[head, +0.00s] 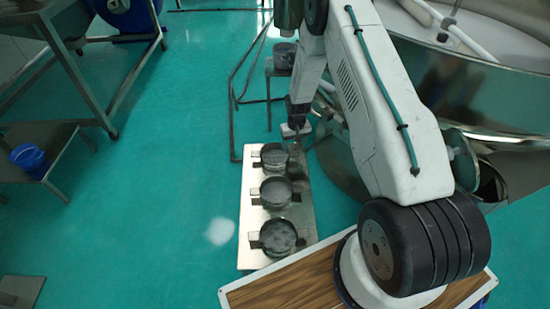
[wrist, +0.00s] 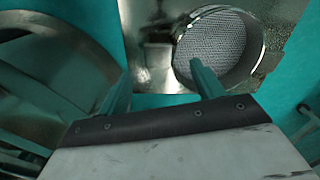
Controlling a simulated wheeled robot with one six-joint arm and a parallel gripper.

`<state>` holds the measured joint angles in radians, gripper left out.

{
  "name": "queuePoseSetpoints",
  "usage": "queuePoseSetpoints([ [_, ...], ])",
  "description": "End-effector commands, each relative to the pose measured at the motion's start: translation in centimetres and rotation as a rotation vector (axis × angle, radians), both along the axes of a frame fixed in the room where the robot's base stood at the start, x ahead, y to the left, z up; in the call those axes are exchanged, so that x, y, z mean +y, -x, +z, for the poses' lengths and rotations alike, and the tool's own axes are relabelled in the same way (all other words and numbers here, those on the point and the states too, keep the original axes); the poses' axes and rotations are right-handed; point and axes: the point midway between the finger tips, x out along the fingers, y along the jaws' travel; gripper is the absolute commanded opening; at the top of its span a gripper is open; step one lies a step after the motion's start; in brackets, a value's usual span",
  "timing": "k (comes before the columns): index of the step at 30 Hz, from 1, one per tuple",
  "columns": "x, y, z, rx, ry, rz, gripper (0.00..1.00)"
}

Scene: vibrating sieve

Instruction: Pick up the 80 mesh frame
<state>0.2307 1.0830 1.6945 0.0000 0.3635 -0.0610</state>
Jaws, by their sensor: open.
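Three round dark mesh frames with side handles stand in a row on a narrow metal table (head: 250,225): a far frame (head: 273,156), a middle frame (head: 276,191) and a near frame (head: 278,236). I see no readable mesh label, so I cannot tell which is 80 mesh. My gripper (head: 296,130) is above the table's far end, just beyond the far frame. In the wrist view my gripper (wrist: 160,70) is open and empty. One round frame (wrist: 220,45) with a shiny rim shows there, and the right finger overlaps its lower left edge.
A large round steel machine (head: 470,85) stands close on the right. A dark pot (head: 285,56) sits on a stand behind the table. A steel rack with a blue bucket (head: 30,158) is at the left. Green floor left of the table is clear.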

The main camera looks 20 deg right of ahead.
Motion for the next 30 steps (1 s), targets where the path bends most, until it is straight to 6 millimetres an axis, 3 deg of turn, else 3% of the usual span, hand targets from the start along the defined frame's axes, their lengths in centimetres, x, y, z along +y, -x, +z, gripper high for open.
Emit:
queuePoseSetpoints([
  [9, -0.2, -0.2, -4.4, 0.001, 0.000, 0.000, 0.67],
  [18, -0.2, -0.2, -5.0, 0.001, 0.000, 0.000, 0.67],
  [19, -0.2, -0.2, -5.0, 0.001, 0.000, 0.000, 0.64],
  [24, -0.2, -0.2, -5.0, 0.001, 0.000, 0.000, 0.17],
  [30, -0.2, -0.2, -4.9, 0.000, 0.000, 0.000, 0.14],
])
